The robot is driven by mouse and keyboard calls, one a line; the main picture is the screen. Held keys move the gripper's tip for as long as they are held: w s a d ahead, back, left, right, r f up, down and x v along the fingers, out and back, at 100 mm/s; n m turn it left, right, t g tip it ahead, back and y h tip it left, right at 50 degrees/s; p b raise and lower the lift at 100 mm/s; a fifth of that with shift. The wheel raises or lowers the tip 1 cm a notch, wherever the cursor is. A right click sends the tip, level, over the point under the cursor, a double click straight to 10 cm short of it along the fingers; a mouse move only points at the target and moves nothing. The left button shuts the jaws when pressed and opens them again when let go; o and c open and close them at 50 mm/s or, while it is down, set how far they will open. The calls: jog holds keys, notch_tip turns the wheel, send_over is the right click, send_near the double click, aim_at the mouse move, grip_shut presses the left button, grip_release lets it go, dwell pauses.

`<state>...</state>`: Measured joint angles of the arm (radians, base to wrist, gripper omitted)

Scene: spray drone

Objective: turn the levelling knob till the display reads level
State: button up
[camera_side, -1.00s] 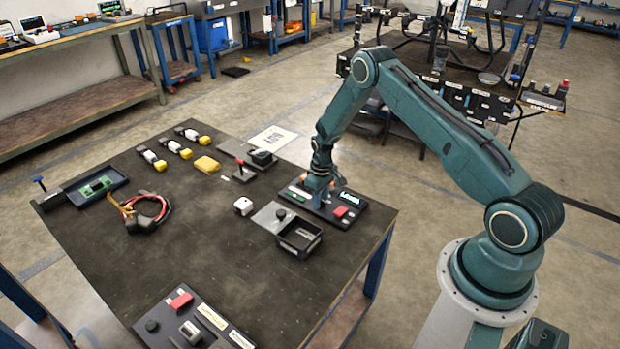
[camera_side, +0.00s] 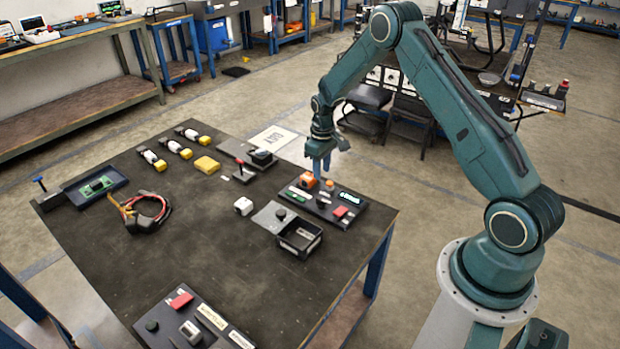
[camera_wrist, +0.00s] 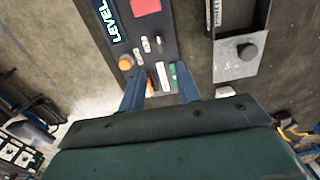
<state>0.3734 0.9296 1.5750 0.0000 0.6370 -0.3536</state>
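The dark control panel (camera_side: 350,222) lies at the table's right back edge. Its lit display (camera_side: 348,197) is too small to read surely in the side view; in the wrist view the display (camera_wrist: 108,20) reads LEVEL. An orange round knob (camera_wrist: 126,62) stands beside the display; it also shows in the side view (camera_side: 329,184). A second orange part (camera_side: 306,180) is at the panel's back left. I cannot tell for sure which is the levelling knob. My gripper (camera_side: 321,174) hangs above the panel's back, apart from it. Its fingers (camera_wrist: 160,72) are spread and hold nothing.
A grey plate with a dark open tray (camera_side: 300,238) lies left of the panel. A white block (camera_side: 243,206) and a red-topped lever (camera_side: 239,163) are near. Another control panel (camera_side: 195,325) is at the front. The middle of the table is bare.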

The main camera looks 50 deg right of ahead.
jog(key=shift+r, duration=0.95)
jog(key=s+a+r+t, duration=0.1)
jog(key=s+a+r, duration=0.25)
jog(key=r, duration=0.45)
jog(key=s+a+r+t, duration=0.15)
jog(key=a+r, duration=0.25)
jog(key=r, duration=0.4)
jog(key=s+a+r, duration=0.3)
jog(key=s+r, duration=0.1)
jog(key=r, duration=0.4)
jog(key=s+a+r+t, duration=0.1)
jog(key=s+a+r, duration=0.1)
jog(key=s, duration=0.5)
jog(key=s+a+r+t, duration=0.1)
jog(key=s+a+r, duration=0.1)
jog(key=s, duration=0.5)
jog(key=s+a+r+t, duration=0.1)
jog(key=s+a+r, duration=0.1)
jog(key=s+a, duration=0.2)
jog(key=s, duration=0.3)
jog(key=shift+s+a+r, duration=0.2)
jog(key=shift+s+a, duration=0.05)
jog(key=shift+s, duration=0.1)
